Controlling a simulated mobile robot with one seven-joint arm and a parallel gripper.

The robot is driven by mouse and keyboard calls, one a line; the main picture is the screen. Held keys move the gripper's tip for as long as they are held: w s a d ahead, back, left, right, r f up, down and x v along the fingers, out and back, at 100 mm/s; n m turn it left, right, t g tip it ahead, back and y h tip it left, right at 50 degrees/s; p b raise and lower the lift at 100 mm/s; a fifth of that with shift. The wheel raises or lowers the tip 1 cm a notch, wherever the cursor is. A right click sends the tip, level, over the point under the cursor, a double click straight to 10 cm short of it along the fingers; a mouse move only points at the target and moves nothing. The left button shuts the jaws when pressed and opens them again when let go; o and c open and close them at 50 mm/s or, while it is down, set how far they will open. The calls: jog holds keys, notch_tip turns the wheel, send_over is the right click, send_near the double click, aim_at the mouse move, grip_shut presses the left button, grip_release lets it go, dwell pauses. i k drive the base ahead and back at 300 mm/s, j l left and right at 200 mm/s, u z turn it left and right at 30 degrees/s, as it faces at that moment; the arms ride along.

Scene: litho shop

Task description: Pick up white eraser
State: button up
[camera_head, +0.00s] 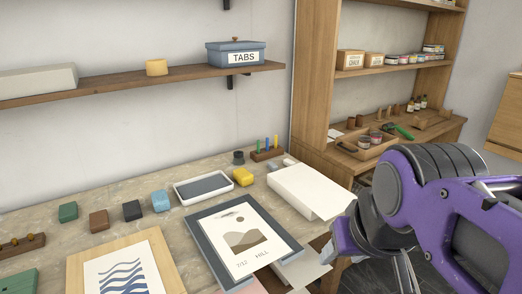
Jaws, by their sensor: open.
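I cannot make out the white eraser with certainty. A small pale grey-white piece (289,162) lies on the worktop just behind the white stack of paper (305,188), partly hidden by it; I cannot tell if it is the eraser. A yellow block (243,177) lies beside a white tray (228,190). My purple arm fills the lower right; I cannot see my gripper's fingertips.
A framed print (193,231) lies at the front middle, another print (66,272) at front left. A pen stand (269,155) and dark pot (239,157) stand by the wall. A shelf (130,81) hangs above.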

aim_at(287, 162)
jog(key=i+l+u, duration=0.15)
jog(key=l, duration=0.2)
jog(key=i+l+u, duration=0.2)
jog(key=l, duration=0.2)
jog(key=i+l+u, duration=0.15)
jog(key=l, duration=0.25)
jog(key=i+l+u, duration=0.15)
jog(key=l, duration=0.25)
jog(key=l+u, duration=0.5)
jog(key=l, duration=0.15)
jog(key=k+u, duration=0.15)
jog(key=i+l+z, duration=0.25)
